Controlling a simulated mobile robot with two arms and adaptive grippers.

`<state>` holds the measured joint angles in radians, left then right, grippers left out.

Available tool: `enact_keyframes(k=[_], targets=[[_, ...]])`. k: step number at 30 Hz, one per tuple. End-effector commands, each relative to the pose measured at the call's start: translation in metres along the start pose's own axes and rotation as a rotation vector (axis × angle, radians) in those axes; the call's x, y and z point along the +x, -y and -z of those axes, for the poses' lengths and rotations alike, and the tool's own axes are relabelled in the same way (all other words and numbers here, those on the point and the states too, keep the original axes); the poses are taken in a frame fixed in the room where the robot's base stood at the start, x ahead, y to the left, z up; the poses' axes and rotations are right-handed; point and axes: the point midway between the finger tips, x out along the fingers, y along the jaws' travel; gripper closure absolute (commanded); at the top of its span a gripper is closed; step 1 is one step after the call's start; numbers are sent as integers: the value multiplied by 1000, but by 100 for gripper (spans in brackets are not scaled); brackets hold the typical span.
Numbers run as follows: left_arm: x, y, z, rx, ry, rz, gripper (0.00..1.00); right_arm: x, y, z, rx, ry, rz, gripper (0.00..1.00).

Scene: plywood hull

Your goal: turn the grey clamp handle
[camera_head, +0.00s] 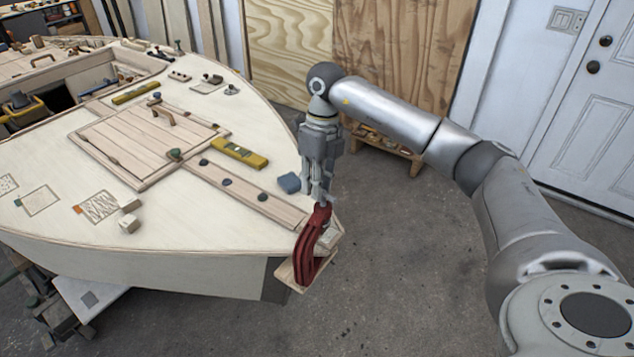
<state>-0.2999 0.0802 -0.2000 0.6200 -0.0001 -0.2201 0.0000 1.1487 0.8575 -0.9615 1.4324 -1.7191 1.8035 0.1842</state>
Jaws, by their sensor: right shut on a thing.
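A red clamp (310,248) grips the edge of the plywood hull (215,268) at its near right corner, with a pale wood pad below it. My right gripper (321,198) points down at the top of the clamp and is shut on the clamp's grey handle, which is mostly hidden between the fingers. My left gripper is not in the view.
Plywood sheets (400,50) and a white door (580,110) stand behind.

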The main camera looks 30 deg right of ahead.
Motion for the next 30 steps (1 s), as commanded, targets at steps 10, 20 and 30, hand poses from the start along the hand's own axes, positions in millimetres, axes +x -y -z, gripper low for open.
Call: enact_keyframes(k=[10, 20, 30], targets=[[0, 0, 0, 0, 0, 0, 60, 1, -1, 0, -45, -12, 1, 100], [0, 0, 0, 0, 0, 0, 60, 1, -1, 0, -51, -13, 1, 100], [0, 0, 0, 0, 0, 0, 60, 1, -1, 0, -51, -12, 1, 100]])
